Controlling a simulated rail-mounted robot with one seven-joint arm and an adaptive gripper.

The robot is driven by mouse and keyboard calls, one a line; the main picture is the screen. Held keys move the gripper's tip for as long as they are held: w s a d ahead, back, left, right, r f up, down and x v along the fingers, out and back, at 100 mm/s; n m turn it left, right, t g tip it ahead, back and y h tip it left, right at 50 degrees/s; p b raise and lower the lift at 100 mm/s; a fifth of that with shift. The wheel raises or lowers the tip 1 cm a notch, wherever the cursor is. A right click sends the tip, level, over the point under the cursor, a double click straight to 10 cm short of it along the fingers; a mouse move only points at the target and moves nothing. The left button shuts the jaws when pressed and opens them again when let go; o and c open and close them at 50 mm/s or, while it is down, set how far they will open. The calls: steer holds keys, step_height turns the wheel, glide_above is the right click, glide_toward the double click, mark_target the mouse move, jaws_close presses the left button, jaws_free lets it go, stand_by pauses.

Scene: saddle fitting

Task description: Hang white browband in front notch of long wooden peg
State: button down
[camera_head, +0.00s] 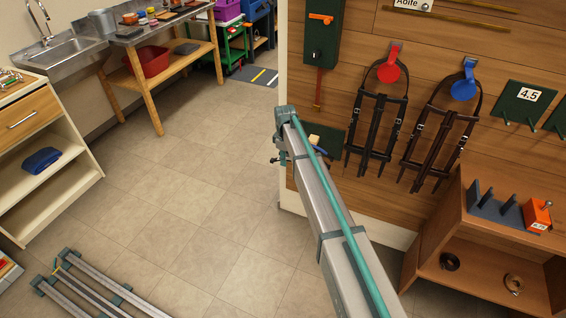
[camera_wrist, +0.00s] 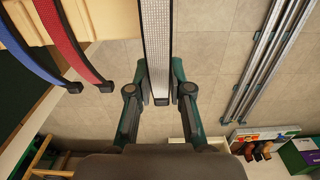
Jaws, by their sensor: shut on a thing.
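The white browband (camera_wrist: 155,45) is a pale, textured strip with a dark end in the wrist view. My gripper (camera_wrist: 158,88) is shut on it, one finger on each side, and it runs up out of the frame. The pale wooden peg (camera_wrist: 105,18) comes in from the upper left, and its end lies beside or behind the band. I cannot tell whether they touch, and the front notch is not visible. A red band (camera_wrist: 68,42) and a blue band (camera_wrist: 28,45) hang on the peg. In the head view the peg (camera_head: 314,139) shows small, and my arm hides the gripper.
The wooden wall carries two dark bridles on a red holder (camera_head: 388,72) and a blue holder (camera_head: 463,89). A wooden cabinet (camera_head: 440,255) stands at lower right. Metal rails (camera_head: 90,285) lie on the floor at lower left. The tiled floor between is clear.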

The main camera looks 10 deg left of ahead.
steer(key=shift+w+d+f+b, duration=0.25)
steer(key=shift+w+f, duration=0.4)
steer(key=shift+w, duration=0.15)
steer(key=shift+w+d+f+b, duration=0.2)
steer(key=shift+w+f, duration=0.45)
steer(key=shift+w, duration=0.15)
steer(key=c, duration=1)
jaws_free()
steer(key=shift+o, duration=0.2)
steer(key=shift+o, duration=1.4)
steer(key=shift+r, duration=0.15)
